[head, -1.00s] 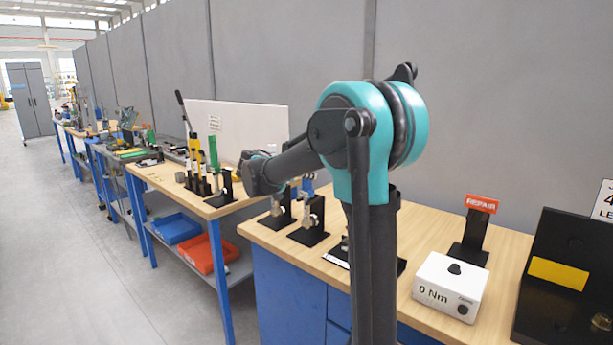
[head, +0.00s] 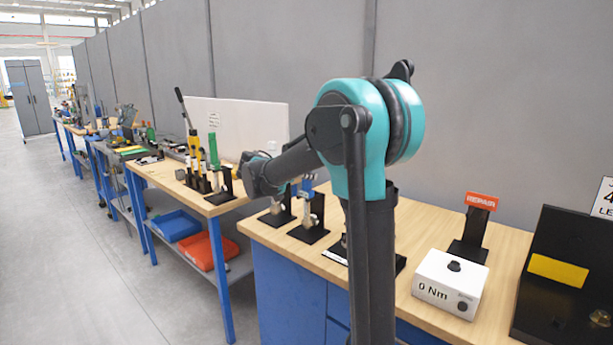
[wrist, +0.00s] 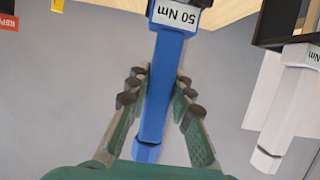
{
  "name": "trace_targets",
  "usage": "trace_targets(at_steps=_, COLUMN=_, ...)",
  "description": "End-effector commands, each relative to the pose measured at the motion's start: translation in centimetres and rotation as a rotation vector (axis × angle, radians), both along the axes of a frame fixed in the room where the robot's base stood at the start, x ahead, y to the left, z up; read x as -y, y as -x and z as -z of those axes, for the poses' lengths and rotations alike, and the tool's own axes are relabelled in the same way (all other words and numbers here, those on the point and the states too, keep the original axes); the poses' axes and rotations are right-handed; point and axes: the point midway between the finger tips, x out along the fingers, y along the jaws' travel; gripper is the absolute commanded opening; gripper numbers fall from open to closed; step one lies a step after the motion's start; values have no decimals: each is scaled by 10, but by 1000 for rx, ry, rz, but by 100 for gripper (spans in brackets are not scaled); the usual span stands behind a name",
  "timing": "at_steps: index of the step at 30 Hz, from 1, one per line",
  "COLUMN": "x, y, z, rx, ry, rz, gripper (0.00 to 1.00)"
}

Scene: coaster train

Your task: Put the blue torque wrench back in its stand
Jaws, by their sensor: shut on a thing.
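The blue torque wrench (wrist: 160,95) shows in the wrist view, its blue handle running down the middle and a white "50 Nm" label near the top edge. My gripper (wrist: 157,85) has its green-padded fingers on both sides of the handle and is shut on it. The wrench's head is cut off by the top of the frame. In the head view my own arm hides the gripper. Black tool stands (head: 310,236) are at the near bench's left end, with a small blue part above them; I cannot tell which stand is the blue wrench's.
A white tool (wrist: 285,100) hangs at a black holder (wrist: 285,22) right of the wrench. The near bench (head: 400,300) also carries a white "0 Nm" box (head: 450,284), a REPAIR sign (head: 481,201) and a black panel (head: 560,300). Another bench (head: 165,182) stands beyond, left.

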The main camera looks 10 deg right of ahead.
Motion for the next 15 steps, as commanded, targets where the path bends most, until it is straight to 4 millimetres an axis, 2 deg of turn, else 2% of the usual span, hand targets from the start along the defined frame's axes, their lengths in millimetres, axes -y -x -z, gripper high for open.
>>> trace_targets(at_steps=4, x=0, y=0, z=1, rx=1, ry=2, rz=0, gripper=0)
trace_targets(at_steps=5, x=0, y=0, z=1, rx=1, ry=1, rz=0, gripper=25)
trace_targets(at_steps=10, x=0, y=0, z=1, rx=1, ry=1, rz=0, gripper=45)
trace_targets(at_steps=15, x=0, y=0, z=1, rx=1, ry=1, rz=0, gripper=45)
